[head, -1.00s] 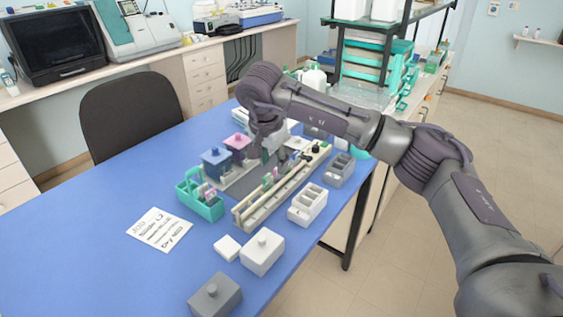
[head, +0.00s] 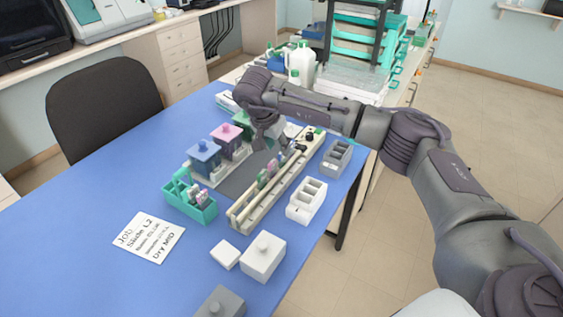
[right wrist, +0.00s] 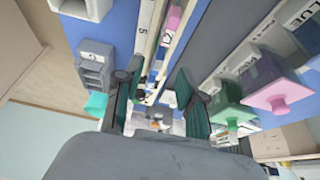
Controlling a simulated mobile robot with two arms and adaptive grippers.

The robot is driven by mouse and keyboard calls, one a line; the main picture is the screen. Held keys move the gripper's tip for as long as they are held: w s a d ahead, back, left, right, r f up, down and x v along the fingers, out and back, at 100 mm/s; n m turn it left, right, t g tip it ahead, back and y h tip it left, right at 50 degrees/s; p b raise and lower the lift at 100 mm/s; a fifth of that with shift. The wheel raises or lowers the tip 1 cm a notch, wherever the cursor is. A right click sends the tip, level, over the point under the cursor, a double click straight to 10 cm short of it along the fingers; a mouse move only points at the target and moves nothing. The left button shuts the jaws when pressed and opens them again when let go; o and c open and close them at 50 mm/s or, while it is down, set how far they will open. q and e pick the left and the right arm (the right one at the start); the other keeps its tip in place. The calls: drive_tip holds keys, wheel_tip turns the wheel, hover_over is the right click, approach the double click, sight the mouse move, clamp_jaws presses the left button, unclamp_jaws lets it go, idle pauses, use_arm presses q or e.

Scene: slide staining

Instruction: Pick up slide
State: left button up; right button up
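Several small slides (head: 265,178) with pink and green ends stand in a long cream rail rack (head: 243,213). Pink-ended slides (right wrist: 173,22) in the rail show at the top of the right wrist view; their labels are too small to read. More slides (head: 201,195) sit in a teal carrier (head: 181,207) on the left. My right gripper (head: 272,142) hangs over the far part of the rack. In the right wrist view its two green-padded fingers (right wrist: 158,103) are spread apart with no slide between them. My left gripper is out of view.
Blue (head: 203,160), pink (head: 228,142) and green lidded jars stand left of the rack. A white slotted box (head: 305,204) and a grey one (head: 337,157) stand right. A job card (head: 148,238) lies front left. The table (head: 100,190) is clear on the left.

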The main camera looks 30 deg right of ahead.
sight(282, 164)
drive_tip(key=p+x, duration=0.1)
drive_tip(key=x, duration=0.2)
drive_tip(key=shift+d+f, duration=0.3)
drive_tip(key=shift+w+d+f, duration=0.1)
drive_tip(key=shift+d+f, duration=0.05)
drive_tip(key=shift+f, duration=0.3)
clamp_jaws()
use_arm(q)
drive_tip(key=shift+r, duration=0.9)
